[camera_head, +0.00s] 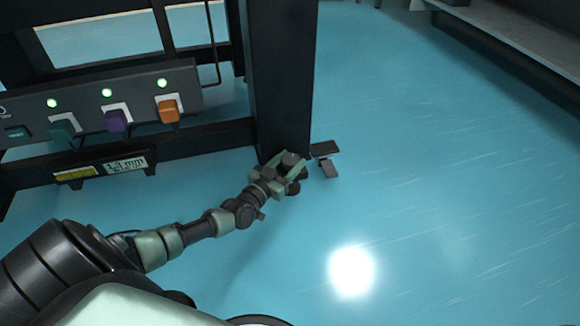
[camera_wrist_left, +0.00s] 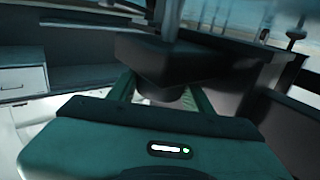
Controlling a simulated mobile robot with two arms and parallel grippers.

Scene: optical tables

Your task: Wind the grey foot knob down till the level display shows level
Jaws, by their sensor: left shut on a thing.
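The grey foot knob (camera_head: 290,159) is at the bottom of the black table leg (camera_head: 284,75), partly hidden by my gripper. My left gripper (camera_head: 284,165) reaches in from the lower left and is shut on the knob, its green fingers on either side. In the left wrist view, the fingers (camera_wrist_left: 160,97) flank a dark round part under a dark block (camera_wrist_left: 165,58). The level display (camera_head: 125,163) hangs on the lower rail and appears to read 1.3 mm; its smaller line is unreadable. My right gripper is not in view.
A control panel (camera_head: 90,100) has green, purple and orange knobs (camera_head: 168,110) under lit green lamps. A yellow label (camera_head: 75,173) is beside the display. A small dark plate on a stand (camera_head: 325,152) is right of the leg. The blue floor on the right is clear.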

